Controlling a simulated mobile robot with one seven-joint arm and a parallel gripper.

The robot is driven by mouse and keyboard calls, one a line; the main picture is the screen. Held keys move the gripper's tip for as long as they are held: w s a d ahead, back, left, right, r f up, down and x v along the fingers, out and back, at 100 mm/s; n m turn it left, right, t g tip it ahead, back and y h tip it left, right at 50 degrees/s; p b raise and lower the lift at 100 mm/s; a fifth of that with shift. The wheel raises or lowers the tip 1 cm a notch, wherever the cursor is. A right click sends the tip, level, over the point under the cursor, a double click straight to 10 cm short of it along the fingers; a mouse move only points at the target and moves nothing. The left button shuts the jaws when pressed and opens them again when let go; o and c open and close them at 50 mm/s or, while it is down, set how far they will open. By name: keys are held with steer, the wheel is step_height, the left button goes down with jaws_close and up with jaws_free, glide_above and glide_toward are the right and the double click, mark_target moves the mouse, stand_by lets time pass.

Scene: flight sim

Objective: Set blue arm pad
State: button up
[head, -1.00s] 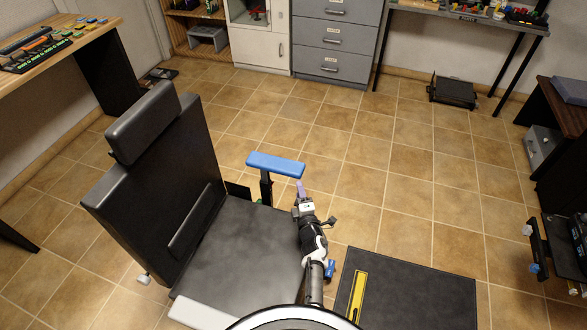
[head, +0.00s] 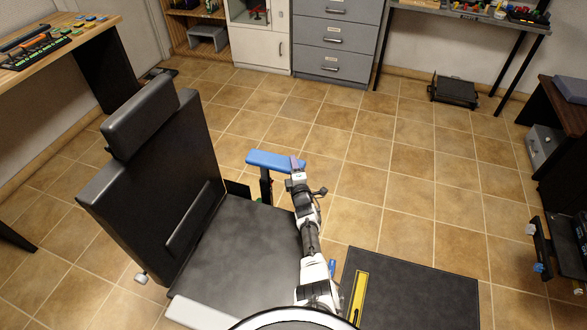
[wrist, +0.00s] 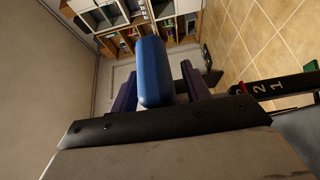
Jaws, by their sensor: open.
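The blue arm pad (head: 268,160) tops a dark upright post (head: 265,186) on the far side of the black chair (head: 235,245). My gripper (head: 297,164) is at the pad's right end in the head view. In the wrist view the pad (wrist: 154,70) lies lengthwise between my two purple fingers (wrist: 160,88). The fingers are open around it, with a gap visible on the right; contact on the left is unclear. A black bar with the white numbers 1 and 2 and a red mark (wrist: 275,86) shows at the right.
The chair's tall backrest (head: 155,185) stands left of the post, and a white armrest (head: 203,313) is on its near side. A black mat (head: 415,290) with a yellow strip lies to the right. Open tiled floor (head: 400,165) spreads beyond the pad.

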steer(key=shift+w, duration=0.15)
jaws_close()
stand_by(0.4)
step_height(320, 180, down, 6)
steer(key=b, duration=0.8)
steer(key=shift+f, duration=0.2)
jaws_free()
steer(key=shift+f, duration=0.15)
